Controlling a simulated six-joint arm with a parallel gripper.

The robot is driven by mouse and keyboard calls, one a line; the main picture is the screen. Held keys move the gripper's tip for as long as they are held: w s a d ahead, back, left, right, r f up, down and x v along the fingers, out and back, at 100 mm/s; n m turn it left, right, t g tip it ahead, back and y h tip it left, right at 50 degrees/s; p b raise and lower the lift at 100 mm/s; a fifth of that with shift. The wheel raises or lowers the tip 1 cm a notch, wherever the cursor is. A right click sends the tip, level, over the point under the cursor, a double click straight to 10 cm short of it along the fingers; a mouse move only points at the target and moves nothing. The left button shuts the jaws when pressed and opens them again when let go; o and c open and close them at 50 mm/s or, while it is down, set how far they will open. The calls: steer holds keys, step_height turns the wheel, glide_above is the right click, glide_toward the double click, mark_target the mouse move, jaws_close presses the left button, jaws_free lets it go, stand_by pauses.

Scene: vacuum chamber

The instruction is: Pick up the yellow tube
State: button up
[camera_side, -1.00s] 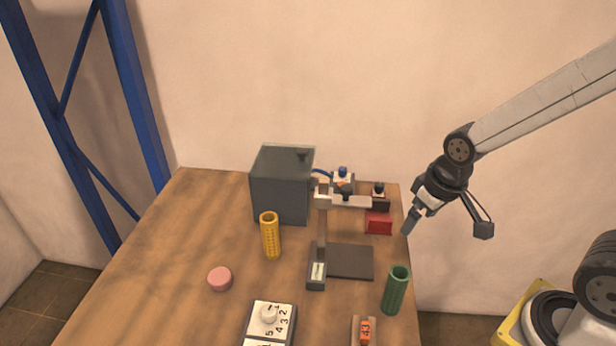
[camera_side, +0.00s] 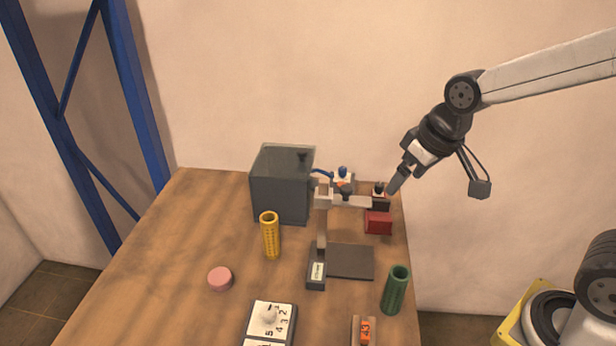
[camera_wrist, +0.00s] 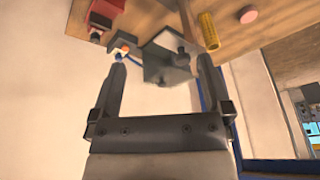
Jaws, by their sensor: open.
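The yellow tube (camera_side: 270,237) stands upright on the wooden table, in front of the dark grey box. It also shows in the wrist view (camera_wrist: 208,31), near the top, right of the fingers. My gripper (camera_side: 394,187) is in the air beyond the table's right back corner, well to the right of the tube. In the wrist view my gripper's two fingers (camera_wrist: 160,68) are spread apart with nothing between them close up; the box (camera_wrist: 168,58) shows in the gap behind.
A grey stand (camera_side: 321,240) with a side arm, a dark flat plate (camera_side: 350,261) and a red block (camera_side: 378,222) lie between my gripper and the tube. A green tube (camera_side: 396,290) stands at front right.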

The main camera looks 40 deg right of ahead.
mark_target(274, 225)
steer(key=w+a+t, duration=1.1)
steer(key=w+a, duration=0.4)
steer(key=a, duration=0.1)
steer(key=shift+m+h, duration=0.3)
steer(key=shift+h, duration=0.1)
steer(key=f, duration=1.6)
steer(key=shift+s+d+f, duration=0.1)
steer(key=shift+s+d, duration=0.15)
steer(key=shift+d, duration=0.1)
steer(key=shift+x, duration=1.3)
steer(key=shift+w, duration=0.1)
steer(key=shift+f+x, duration=0.2)
steer(key=shift+x, duration=2.35)
jaws_close()
steer(key=shift+r, duration=0.15)
